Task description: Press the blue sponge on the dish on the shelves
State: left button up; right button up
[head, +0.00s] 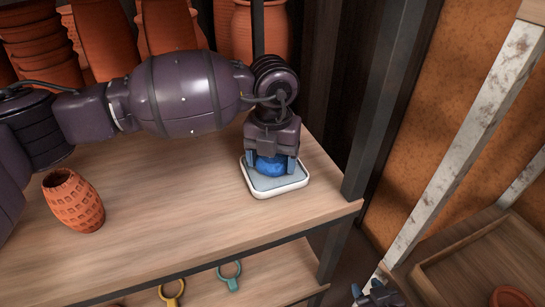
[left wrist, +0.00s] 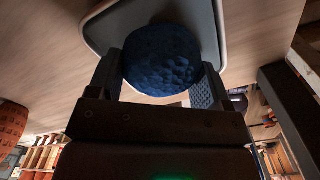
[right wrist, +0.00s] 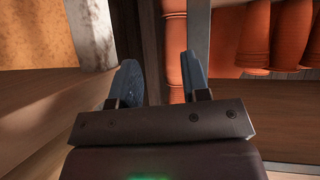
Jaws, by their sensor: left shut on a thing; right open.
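The dish (head: 296,182) is a shallow square tray with a white rim and grey inside, near the right front corner of the wooden shelf. My left gripper (head: 271,163) is directly above it, pointing down, shut on the round blue sponge (head: 271,167). The sponge is at the dish's inner surface; I cannot tell if it touches. In the left wrist view the sponge (left wrist: 161,60) sits between both fingers, with the dish rim (left wrist: 224,40) behind it. My right gripper (head: 378,294) is low at the bottom edge of the head view; its fingers (right wrist: 165,85) are open and empty.
An orange perforated vase (head: 73,201) stands on the shelf at left. Terracotta pots (head: 165,25) are stacked at the back. A dark post (head: 385,100) rises right of the dish. A lower shelf holds a yellow ring (head: 171,292) and a teal ring (head: 229,275).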

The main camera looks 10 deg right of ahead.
dwell(0.3)
pick_arm(q)
jog(key=shift+f, duration=0.1)
dwell(0.8)
dwell(0.5)
jog(key=shift+r+p, duration=0.7)
jog(key=shift+r, duration=2.9)
